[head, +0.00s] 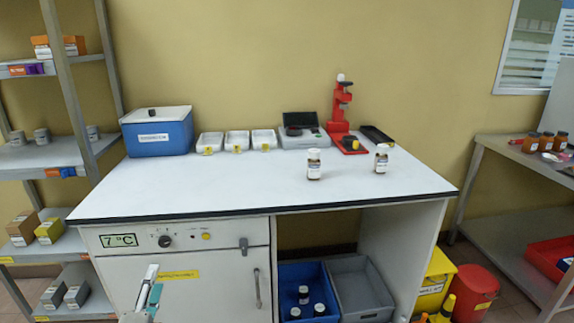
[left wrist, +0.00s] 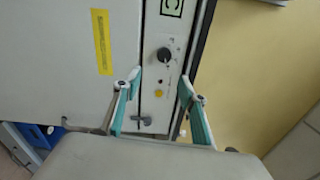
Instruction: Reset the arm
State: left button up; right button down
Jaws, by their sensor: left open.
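My left gripper (head: 148,289) is low in front of the cabinet under the bench, at the bottom of the head view. In the left wrist view the left gripper (left wrist: 160,98) has its two teal-padded fingers apart, with nothing between them. Behind the fingers is the cabinet's control panel (left wrist: 160,80) with a dark knob and a yellow button. The same control panel (head: 185,236) shows in the head view with a 7 °C display. My right gripper is not in view.
The white bench (head: 250,178) holds a blue box (head: 158,135), three white trays, a scale (head: 302,132), a red stand (head: 341,115) and two bottles (head: 314,164). A blue bin (head: 293,280) and a grey bin (head: 358,280) stand below. Shelves flank the bench.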

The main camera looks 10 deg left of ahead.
pick_arm(q)
jog(key=s+d+f+n+g+h+p, duration=0.3)
jog(key=s+d+f, duration=0.4)
jog(key=s+d, duration=0.3)
jog(key=s+d+f+n+g+h+p, duration=0.4)
jog(key=s+d+n, duration=0.4)
jog(key=s, duration=0.7)
notch_tip(320, 180, down, 3)
jog(key=d+p, duration=0.1)
jog(key=d, duration=0.1)
jog(key=shift+s+d+n+h+p, duration=0.3)
jog(key=shift+s+d, duration=0.05)
jog(key=shift+s, duration=0.05)
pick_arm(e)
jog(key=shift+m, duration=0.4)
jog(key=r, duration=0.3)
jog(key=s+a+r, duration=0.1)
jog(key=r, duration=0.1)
pick_arm(q)
jog(key=shift+r, duration=0.1)
